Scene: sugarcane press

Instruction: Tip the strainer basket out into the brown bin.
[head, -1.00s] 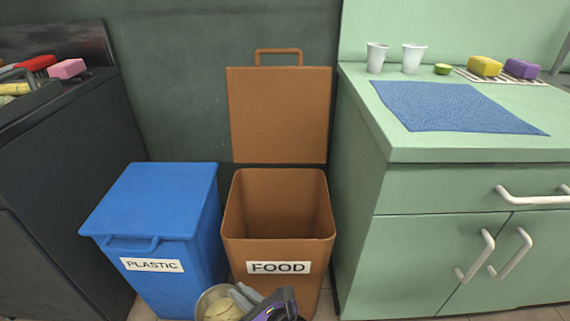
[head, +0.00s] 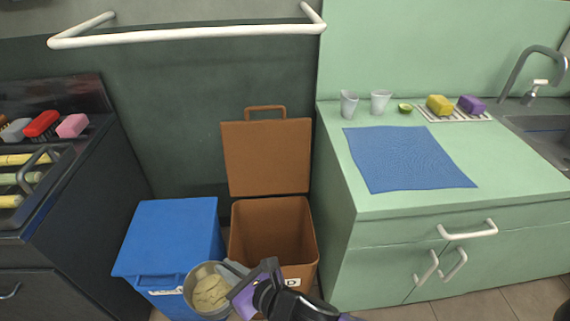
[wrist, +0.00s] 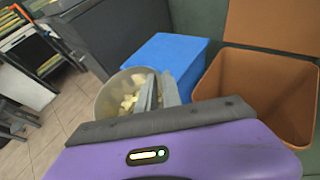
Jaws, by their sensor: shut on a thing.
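The strainer basket (head: 190,297) is a grey round pan with pale yellowish pieces (head: 211,292) inside. My gripper (head: 238,272) is shut on it at its right side. The basket also shows in the wrist view (wrist: 107,97), roughly upright with the pieces still in it. The brown bin (head: 302,262) has its lid (head: 265,157) open against the wall. In the wrist view the brown bin (wrist: 218,75) lies to the right of the basket. Its "FOOD" label is mostly hidden by my arm.
A closed blue bin (head: 170,238) stands left of the brown bin. A green counter (head: 340,228) with a blue cloth (head: 408,158), cups, a lime and sponges is at the right. A dark unit (head: 90,190) stands at the left. A white rail (head: 190,35) runs above.

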